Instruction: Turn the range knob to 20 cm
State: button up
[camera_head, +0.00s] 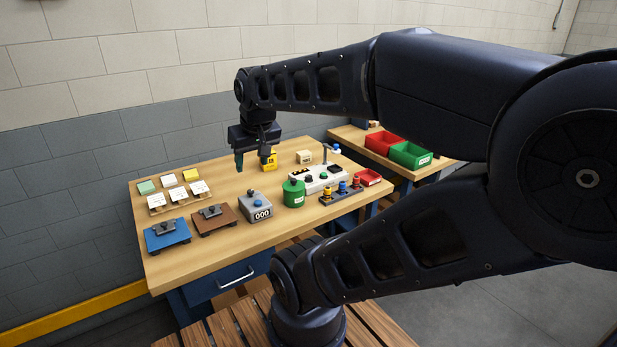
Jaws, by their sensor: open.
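My gripper (252,162) hangs open and empty above the back middle of the wooden table, fingers pointing down. To its right stands a light grey control box (318,188) with a round black knob (309,179), a green button (323,175) and a dark patch on top. The box looks like the place of the range knob, but no markings or pointer can be read at this size. The gripper is apart from the box and the knob.
A green canister (293,194) and a grey counter (257,207) reading 000 stand left of the box. A rack of coloured pegs (341,193) stands in front. A yellow block (269,159) is close behind the gripper. Blue (166,236) and brown (214,222) fixtures are at left.

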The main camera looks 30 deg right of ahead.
jog(key=w+d+n+g+h, duration=0.2)
jog(key=w+d, duration=0.3)
jog(key=w, duration=0.5)
jog(key=n+g+y, duration=0.2)
jog(key=n+g, duration=0.1)
jog(key=n, duration=0.3)
send_over(309, 176)
notch_tip(309, 176, down, 17)
notch_tip(309, 176, down, 10)
jog(key=shift+w, duration=0.1)
jog(key=shift+m, duration=0.3)
jog(key=c, duration=1)
